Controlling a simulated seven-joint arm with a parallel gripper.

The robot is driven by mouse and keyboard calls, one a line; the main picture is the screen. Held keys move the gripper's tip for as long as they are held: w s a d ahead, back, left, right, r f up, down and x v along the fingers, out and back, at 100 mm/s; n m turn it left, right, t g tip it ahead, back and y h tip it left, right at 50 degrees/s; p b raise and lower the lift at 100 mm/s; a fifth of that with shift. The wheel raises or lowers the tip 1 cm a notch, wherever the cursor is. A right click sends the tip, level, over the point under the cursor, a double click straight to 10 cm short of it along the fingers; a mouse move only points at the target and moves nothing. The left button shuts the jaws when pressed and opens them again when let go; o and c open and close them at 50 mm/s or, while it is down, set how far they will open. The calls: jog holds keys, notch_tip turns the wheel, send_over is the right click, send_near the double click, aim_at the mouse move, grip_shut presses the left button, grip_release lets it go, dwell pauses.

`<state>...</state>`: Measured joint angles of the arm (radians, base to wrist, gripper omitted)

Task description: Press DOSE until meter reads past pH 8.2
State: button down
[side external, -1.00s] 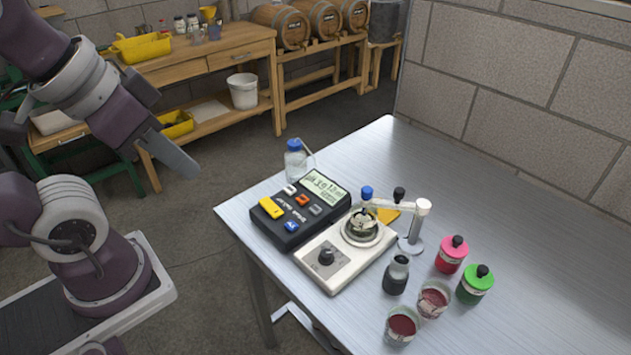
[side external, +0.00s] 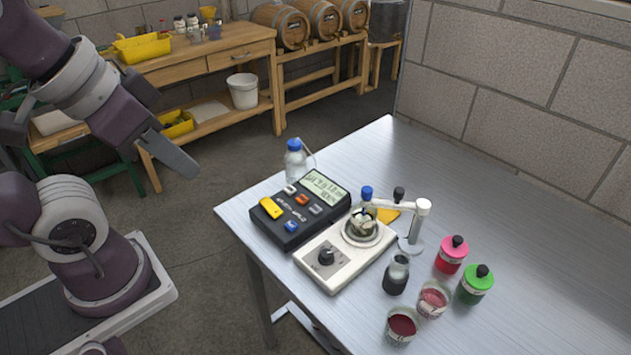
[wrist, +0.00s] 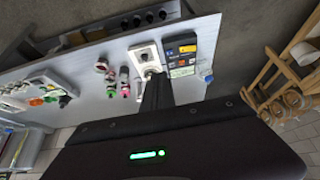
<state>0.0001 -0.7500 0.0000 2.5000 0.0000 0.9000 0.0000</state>
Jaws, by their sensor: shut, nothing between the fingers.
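The dark meter box (side external: 268,228) sits on the left part of the steel table, with a pale display (side external: 325,187) and a yellow button (side external: 271,208), plus white, orange, grey and blue ones. The display's digits and the button lettering are too blurred to read surely. In the wrist view the meter (wrist: 181,46) is at upper middle. Beside it is a white stirrer (side external: 330,278) with a knob and a small glass vessel (side external: 362,224) under a stand's arm. My gripper (side external: 190,170) is shut and empty, in the air left of the table, clear of the meter.
A clear wash bottle (side external: 295,163) with a blue cap stands behind the meter. The table's right side is clear.

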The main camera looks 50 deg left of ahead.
jog(key=m+t+h, duration=0.3)
jog(key=m+h, duration=0.1)
jog(key=m, duration=1)
send_over(298, 199)
notch_tip(298, 199, down, 16)
jog(key=shift+r, duration=0.15)
notch_tip(298, 199, down, 9)
jog(key=shift+r, duration=0.1)
